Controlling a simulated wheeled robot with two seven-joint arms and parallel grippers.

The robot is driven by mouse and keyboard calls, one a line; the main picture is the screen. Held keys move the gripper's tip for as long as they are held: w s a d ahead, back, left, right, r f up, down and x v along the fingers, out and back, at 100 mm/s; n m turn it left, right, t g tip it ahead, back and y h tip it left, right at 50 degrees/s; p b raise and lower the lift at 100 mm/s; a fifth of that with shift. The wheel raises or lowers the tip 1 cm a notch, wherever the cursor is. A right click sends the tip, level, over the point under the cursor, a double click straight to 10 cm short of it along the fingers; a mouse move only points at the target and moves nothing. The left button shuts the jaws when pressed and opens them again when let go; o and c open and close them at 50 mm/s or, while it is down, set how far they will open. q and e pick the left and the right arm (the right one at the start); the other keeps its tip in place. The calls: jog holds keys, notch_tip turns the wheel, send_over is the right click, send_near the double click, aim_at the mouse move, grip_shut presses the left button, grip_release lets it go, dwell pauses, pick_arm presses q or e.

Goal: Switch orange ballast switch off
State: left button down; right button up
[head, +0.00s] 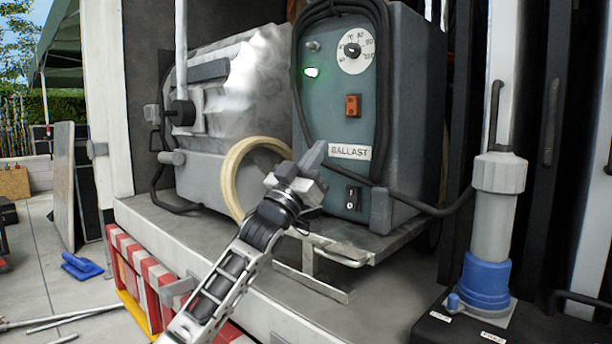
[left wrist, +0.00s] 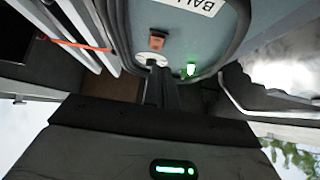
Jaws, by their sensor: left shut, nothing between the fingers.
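The ballast (head: 330,100) is a teal-fronted box on the truck's shelf. Its orange switch (head: 353,106) sits mid-panel, above the BALLAST label (head: 349,152); I cannot tell its on or off position. A green indicator light (head: 312,72) is lit at the panel's upper left. My left gripper (head: 316,156) is shut and empty, in front of the panel, to the lower left of the orange switch in the head view. In the left wrist view, the panel appears upside down, with the orange switch (left wrist: 157,40) just beyond the shut fingertips (left wrist: 159,75). Contact is not visible.
A black cable drapes over the ballast. A dial (head: 354,51) sits above the orange switch and a black switch (head: 353,198) below. A silver lamp housing (head: 235,90) and a cream ring (head: 236,165) are left. A grey-and-blue cylinder (head: 494,220) stands right.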

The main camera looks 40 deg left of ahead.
pick_arm(q)
jog(key=v, duration=0.3)
jog(key=shift+s+f, duration=0.1)
jog(key=shift+f, duration=0.25)
dwell(0.3)
